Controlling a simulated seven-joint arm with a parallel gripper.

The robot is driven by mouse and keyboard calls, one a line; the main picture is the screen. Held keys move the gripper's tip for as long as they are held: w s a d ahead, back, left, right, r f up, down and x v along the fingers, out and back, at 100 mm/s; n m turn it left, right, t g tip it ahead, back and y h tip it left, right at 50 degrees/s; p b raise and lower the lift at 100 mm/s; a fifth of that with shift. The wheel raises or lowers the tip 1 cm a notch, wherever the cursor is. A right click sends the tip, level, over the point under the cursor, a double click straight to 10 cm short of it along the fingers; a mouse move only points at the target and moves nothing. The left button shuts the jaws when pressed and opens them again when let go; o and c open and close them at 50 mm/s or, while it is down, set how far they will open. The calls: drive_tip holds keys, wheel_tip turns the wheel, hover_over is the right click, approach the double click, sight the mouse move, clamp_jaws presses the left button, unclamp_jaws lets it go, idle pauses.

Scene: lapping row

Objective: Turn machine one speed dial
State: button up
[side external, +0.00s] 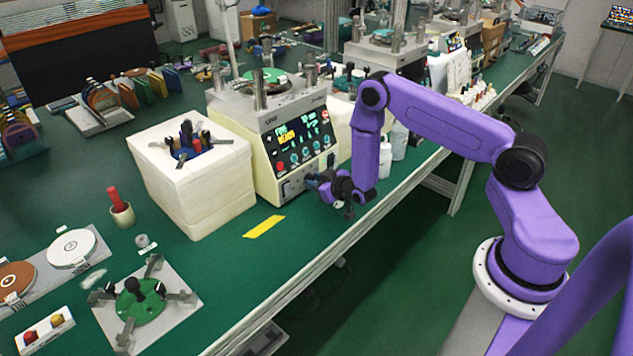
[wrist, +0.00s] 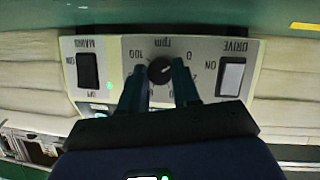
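The speed dial (wrist: 160,70), a small round black knob with a light pointer mark, sits on a pale panel (wrist: 205,52) marked "rpm", with 0 and 100 among its printed numbers. The panel is on the low front of the cream lapping machine (side external: 262,150). My gripper (wrist: 160,80) is open, its two dark teal fingers on either side of the dial, with gaps visible. I cannot tell how deep the fingertips reach. In the side view my gripper (side external: 318,182) is close to the machine's lower front and hides the dial.
A black MAINS switch (wrist: 88,70) and a white DRIVE switch (wrist: 232,77) flank the dial. In the side view, a white foam block (side external: 190,180) stands left of the machine. Yellow tape (side external: 264,227) marks the green bench in front. White bottles (side external: 392,143) stand to the right.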

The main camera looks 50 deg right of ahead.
drive_tip(key=shift+c, duration=0.3)
drive_tip(key=m+y, duration=0.2)
drive_tip(key=m, duration=0.1)
drive_tip(key=shift+d+m, duration=0.25)
drive_tip(key=shift+m, duration=0.05)
drive_tip(key=m+y, duration=0.3)
drive_tip(key=shift+d+m, duration=0.2)
drive_tip(key=shift+m, duration=0.1)
drive_tip(key=m+y, duration=0.1)
drive_tip(key=m, duration=0.1)
drive_tip(key=m+t+y, duration=0.1)
drive_tip(key=m, duration=0.1)
drive_tip(key=shift+d+f, duration=0.1)
drive_tip(key=shift+f, duration=0.1)
drive_tip(key=m+t+y, duration=0.1)
drive_tip(key=m, duration=0.2)
drive_tip(key=shift+f+t, duration=0.15)
drive_tip(key=shift+t, duration=0.15)
drive_tip(key=shift+m, duration=0.4)
drive_tip(key=o, duration=1)
drive_tip(key=shift+o, duration=0.2)
